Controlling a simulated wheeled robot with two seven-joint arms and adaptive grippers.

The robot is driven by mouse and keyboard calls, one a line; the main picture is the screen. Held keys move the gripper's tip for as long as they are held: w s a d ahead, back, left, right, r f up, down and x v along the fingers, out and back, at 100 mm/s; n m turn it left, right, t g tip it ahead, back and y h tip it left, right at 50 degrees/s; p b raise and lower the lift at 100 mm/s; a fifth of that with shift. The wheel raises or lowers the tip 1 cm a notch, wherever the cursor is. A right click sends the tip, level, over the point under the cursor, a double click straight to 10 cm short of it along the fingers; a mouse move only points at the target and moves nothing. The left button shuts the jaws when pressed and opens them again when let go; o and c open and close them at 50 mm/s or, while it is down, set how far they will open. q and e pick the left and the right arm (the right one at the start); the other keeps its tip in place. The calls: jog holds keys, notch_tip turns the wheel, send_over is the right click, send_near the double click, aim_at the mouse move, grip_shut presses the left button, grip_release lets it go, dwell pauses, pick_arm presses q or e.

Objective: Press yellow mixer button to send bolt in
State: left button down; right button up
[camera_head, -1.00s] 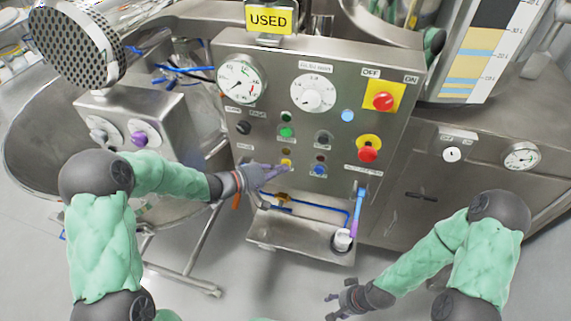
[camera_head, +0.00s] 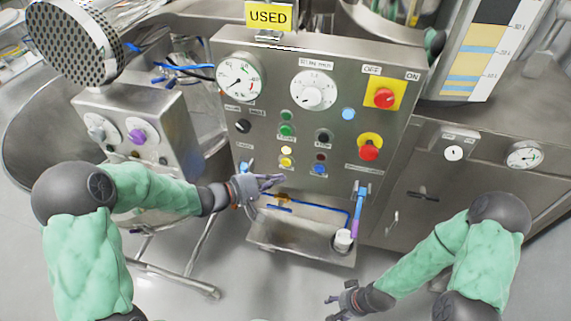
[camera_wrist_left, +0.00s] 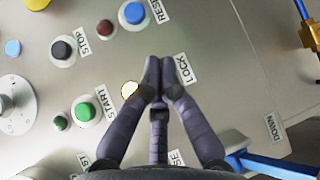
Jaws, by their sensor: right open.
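The yellow button (camera_head: 286,162) is on the steel control panel (camera_head: 400,130), low and left of centre. A small round lamp (camera_head: 286,150) just above it glows pale yellow; it also shows in the left wrist view (camera_wrist_left: 130,91). My left gripper (camera_head: 272,181) is below and left of the button, its fingers together and empty. In the left wrist view its fingertips (camera_wrist_left: 160,65) lie across the place beside the lamp and hide the yellow button. My right gripper (camera_head: 333,307) is open and empty at bottom centre, away from the panel. I cannot make out a bolt.
A green button (camera_head: 286,130), black button (camera_head: 323,137), blue button (camera_head: 319,170) and red emergency knob (camera_head: 368,152) are nearby. Below hangs a steel tray (camera_head: 300,238) with blue tubing and a white cup (camera_head: 343,241). A yellow USED sign (camera_head: 268,17) tops the panel.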

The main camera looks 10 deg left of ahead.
pick_arm(q)
jog(key=shift+s, duration=1)
dwell(1.4)
jog(key=s+d+f+m+g+y, duration=0.2)
jog(key=s+f, duration=0.4)
jog(key=f, duration=0.4)
jog(key=s+d+f+m+g+y, duration=0.2)
jog(key=s+f+m+g, duration=0.1)
jog(key=s+f, duration=0.4)
jog(key=s+d+f+m+g+y, duration=0.1)
jog(key=s+f+m+g+y, duration=0.2)
jog(key=f, duration=1.1)
jog(key=shift+s+d+g, duration=0.4)
jog(key=shift+s+g, duration=0.7)
jog(key=shift+s, duration=1.15)
